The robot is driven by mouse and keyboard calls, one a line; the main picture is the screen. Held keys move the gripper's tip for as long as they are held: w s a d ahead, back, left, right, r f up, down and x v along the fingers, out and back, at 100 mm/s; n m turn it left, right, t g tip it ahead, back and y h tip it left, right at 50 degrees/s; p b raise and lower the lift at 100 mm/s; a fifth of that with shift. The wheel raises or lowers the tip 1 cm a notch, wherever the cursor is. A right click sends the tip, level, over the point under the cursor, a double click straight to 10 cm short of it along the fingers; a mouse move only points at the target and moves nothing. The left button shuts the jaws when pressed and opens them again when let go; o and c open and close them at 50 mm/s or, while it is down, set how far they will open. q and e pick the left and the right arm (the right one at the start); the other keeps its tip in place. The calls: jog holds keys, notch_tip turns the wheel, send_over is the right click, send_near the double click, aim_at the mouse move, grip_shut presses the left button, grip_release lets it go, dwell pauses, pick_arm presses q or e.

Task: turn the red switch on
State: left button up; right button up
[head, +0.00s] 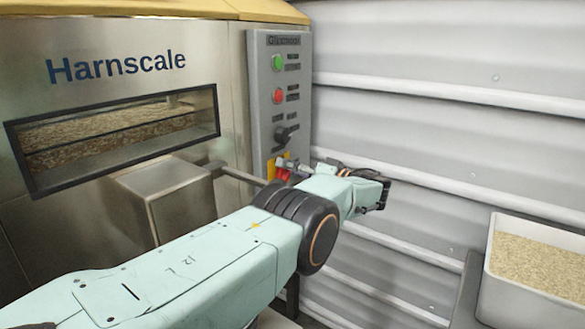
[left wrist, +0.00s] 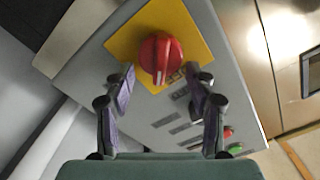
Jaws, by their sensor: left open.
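The red switch (left wrist: 160,58) is a round rotary knob with a raised ridge, on a yellow square plate (left wrist: 190,25). In the left wrist view its ridge runs roughly along the line between my fingers. In the head view the switch (head: 281,174) is low on the grey control panel (head: 262,120), partly hidden by my left gripper (head: 287,164). In the left wrist view my left gripper (left wrist: 162,88) is open and empty, its two fingers pointing toward the knob, with one on each side just short of it. Contact is not visible. My right gripper is out of view.
Above the switch, the panel carries a green button (head: 278,62), a red button (head: 278,96) and a black selector (head: 286,134). A steel hopper (head: 100,190) with a window stands left. A bin of grain (head: 495,285) is at the lower right. A ribbed wall (head: 430,130) stands behind.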

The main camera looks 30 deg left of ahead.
pick_arm(q)
jog(key=shift+r, duration=0.15)
jog(key=d, duration=0.7)
jog(key=shift+s+d, duration=0.25)
jog(key=shift+s, duration=0.05)
